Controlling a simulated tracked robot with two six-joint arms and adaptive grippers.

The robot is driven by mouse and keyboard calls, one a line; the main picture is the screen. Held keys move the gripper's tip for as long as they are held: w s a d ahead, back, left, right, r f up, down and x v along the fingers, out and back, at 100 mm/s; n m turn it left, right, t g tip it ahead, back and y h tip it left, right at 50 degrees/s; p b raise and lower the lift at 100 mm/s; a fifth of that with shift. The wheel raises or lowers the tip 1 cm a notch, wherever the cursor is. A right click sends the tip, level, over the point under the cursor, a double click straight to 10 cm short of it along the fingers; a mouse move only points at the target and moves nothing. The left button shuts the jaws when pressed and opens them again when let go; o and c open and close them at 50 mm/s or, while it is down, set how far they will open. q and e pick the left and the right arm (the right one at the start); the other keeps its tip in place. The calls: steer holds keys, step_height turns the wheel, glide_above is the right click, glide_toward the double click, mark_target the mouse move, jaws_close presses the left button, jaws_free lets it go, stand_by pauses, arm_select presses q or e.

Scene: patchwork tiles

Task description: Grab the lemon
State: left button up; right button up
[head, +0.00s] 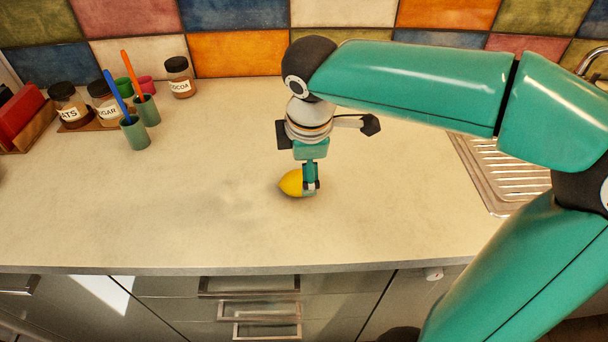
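The yellow lemon (290,183) lies on the pale countertop near the middle of the head view. My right gripper (311,187) points down at the lemon's right end, and its fingers cover that end. The fingers overlap each other from this angle, so I cannot tell whether they are closed on the lemon or just around or in front of it. The lemon appears to rest on the counter. My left gripper is not in view.
Labelled jars (69,104) and green cups with a blue and an orange utensil (135,132) stand at the back left. A cocoa jar (180,78) is near the tiled wall. A metal sink drainer (505,175) lies right. The counter left of the lemon is clear.

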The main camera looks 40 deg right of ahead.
mark_target(301, 181)
steer(key=shift+w+x, duration=0.15)
steer(key=shift+x, duration=1.75)
steer(key=shift+w+x, duration=0.1)
steer(key=shift+x, duration=1.8)
steer(key=shift+a+r, duration=0.1)
steer(key=c, duration=1.3)
